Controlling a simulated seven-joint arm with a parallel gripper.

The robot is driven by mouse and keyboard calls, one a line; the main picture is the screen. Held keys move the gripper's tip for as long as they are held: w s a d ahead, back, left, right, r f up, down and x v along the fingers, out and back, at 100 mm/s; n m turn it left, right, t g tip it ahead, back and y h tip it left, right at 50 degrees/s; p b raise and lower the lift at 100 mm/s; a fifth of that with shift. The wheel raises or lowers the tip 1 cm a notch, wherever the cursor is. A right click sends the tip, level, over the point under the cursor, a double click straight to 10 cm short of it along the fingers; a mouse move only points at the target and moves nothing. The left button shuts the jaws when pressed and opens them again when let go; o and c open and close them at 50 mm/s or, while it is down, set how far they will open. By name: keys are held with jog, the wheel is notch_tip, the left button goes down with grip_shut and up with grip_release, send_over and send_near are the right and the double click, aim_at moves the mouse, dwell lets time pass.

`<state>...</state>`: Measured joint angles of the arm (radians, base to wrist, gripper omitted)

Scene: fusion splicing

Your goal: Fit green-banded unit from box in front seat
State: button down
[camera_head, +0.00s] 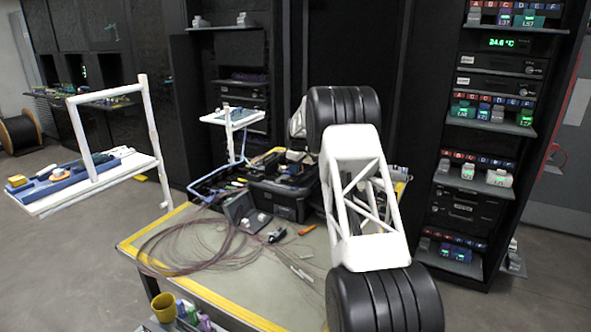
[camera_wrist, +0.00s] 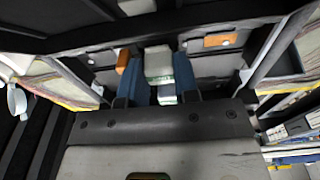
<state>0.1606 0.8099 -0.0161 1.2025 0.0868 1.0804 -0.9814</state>
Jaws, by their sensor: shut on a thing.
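In the wrist view my gripper (camera_wrist: 159,84) has its two blue fingers closed on a pale grey-white unit (camera_wrist: 158,62) with a thin green band along its lower edge. Another pale block with a bluish edge (camera_wrist: 167,95) shows just below it between the fingers; I cannot tell whether it is a separate part. A dark-edged structure with grey compartments lies behind the unit. In the head view my arm hides the gripper and the held unit. A black open box (camera_head: 277,203) with tools stands on the table, partly behind my arm. I cannot make out the front seat.
The yellow-edged table (camera_head: 270,295) carries coiled reddish fibre (camera_head: 190,245) and loose tools. A dark rack (camera_head: 470,200) with shelves of small green-lit and white units stands at the right. A white-framed shelf (camera_head: 85,185) stands at the left, a yellow cup (camera_head: 164,307) at the front.

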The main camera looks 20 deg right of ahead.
jog(key=shift+s+d+f, duration=0.1)
jog(key=shift+s+f, duration=0.05)
jog(key=shift+f, duration=0.35)
jog(key=c, duration=0.8)
grip_release()
notch_tip(320, 180, up, 8)
jog(key=shift+s+d+f, duration=0.15)
jog(key=shift+f, duration=0.1)
jog(key=shift+r, duration=0.6)
